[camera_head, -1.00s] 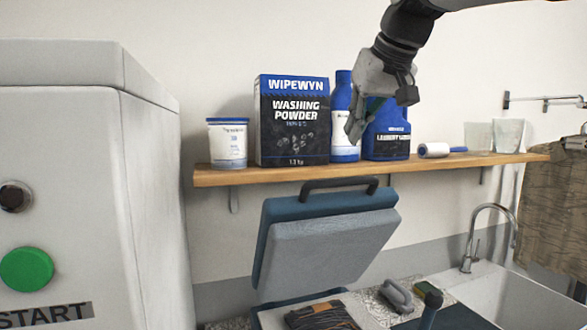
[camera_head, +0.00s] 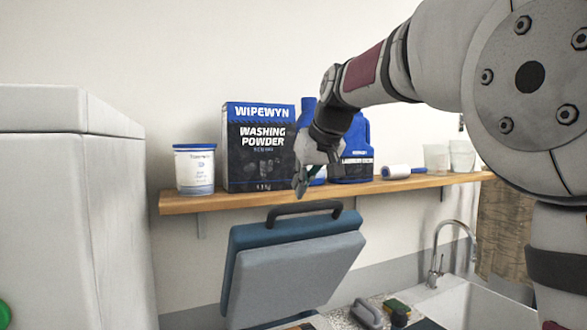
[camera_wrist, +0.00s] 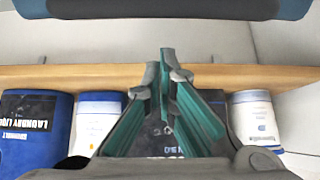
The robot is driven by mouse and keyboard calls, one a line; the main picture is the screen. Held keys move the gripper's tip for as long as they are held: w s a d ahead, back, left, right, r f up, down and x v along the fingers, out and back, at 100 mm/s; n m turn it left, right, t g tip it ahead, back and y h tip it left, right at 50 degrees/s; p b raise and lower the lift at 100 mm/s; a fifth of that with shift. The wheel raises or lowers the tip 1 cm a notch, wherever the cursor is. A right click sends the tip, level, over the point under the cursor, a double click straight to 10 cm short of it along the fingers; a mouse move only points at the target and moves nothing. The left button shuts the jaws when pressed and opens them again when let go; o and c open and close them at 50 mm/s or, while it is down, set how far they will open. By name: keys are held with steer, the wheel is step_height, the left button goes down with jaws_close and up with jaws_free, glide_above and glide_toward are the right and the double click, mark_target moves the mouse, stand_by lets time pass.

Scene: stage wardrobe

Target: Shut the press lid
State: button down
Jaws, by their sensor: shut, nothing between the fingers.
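The press lid (camera_head: 295,262) stands raised and tilted open below the shelf, blue on its back with a grey padded face. Its dark handle (camera_head: 303,208) is on the upper edge. In the wrist view the blue lid edge (camera_wrist: 280,8) and part of the handle (camera_wrist: 165,9) show at the top. My gripper (camera_head: 301,190) is shut and empty, just above the handle and in front of the shelf, apart from the handle as far as I can tell. Its closed fingertips (camera_wrist: 167,62) point toward the lid in the wrist view. The press base is mostly cut off below.
The wooden shelf (camera_head: 235,199) carries a washing powder box (camera_head: 258,150), a white tub (camera_head: 195,170), blue bottles (camera_head: 352,160), a lint roller (camera_head: 397,171) and glasses (camera_head: 461,157). A white machine (camera_head: 70,220) stands left. A sink (camera_head: 470,305) is at the right.

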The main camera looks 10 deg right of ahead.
steer(key=shift+s+d+f+p, duration=0.1)
steer(key=shift+s+f+p, duration=0.1)
steer(key=shift+s, duration=0.35)
steer(key=shift+s+d+f+p, duration=0.1)
steer(key=shift+s+f, duration=0.05)
steer(key=shift+s, duration=0.4)
steer(key=shift+f, duration=0.1)
